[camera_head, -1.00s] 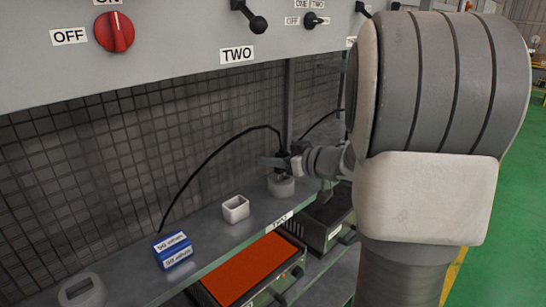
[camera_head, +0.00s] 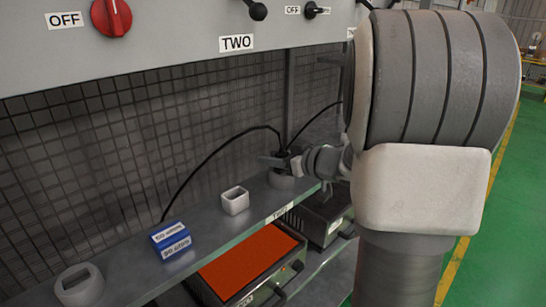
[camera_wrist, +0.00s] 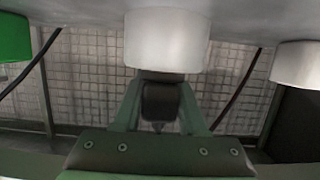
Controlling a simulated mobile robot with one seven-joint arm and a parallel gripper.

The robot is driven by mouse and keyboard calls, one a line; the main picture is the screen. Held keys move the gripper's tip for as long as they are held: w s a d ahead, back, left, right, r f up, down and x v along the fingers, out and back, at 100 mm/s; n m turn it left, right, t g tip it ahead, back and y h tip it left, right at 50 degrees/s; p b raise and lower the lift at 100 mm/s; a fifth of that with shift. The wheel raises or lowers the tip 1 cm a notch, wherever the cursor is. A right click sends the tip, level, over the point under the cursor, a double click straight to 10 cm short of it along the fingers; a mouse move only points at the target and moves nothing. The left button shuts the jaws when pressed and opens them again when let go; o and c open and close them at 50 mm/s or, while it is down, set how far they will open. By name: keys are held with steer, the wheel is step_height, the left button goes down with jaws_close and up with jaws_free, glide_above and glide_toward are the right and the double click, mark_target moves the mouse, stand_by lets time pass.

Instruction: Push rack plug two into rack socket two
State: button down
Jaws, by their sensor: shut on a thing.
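My gripper (camera_head: 284,162) is over the shelf in the head view, at a round light-grey socket (camera_head: 280,183) behind the shelf-edge label TWO. It is shut on a dark plug with a black cable (camera_head: 222,147) arching off to the left. In the wrist view my gripper (camera_wrist: 159,108) has its two fingers on either side of the dark plug (camera_wrist: 160,100). The plug's end meets the white round socket (camera_wrist: 166,40), in line with it. How deep the plug sits is hidden by the socket wall.
A white square cup (camera_head: 235,201), a blue box (camera_head: 170,241) and another round grey socket (camera_head: 80,286) stand along the shelf (camera_head: 205,232) to the left. An orange-topped heater (camera_head: 250,266) is below. A mesh wall (camera_head: 110,150) stands close behind.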

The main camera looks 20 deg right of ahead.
steer(key=shift+f+b, duration=0.3)
steer(key=shift+f, duration=0.2)
steer(key=shift+c, duration=1.9)
jaws_free()
steer(key=shift+s, duration=0.1)
steer(key=v, duration=1.7)
steer(key=shift+r, duration=0.15)
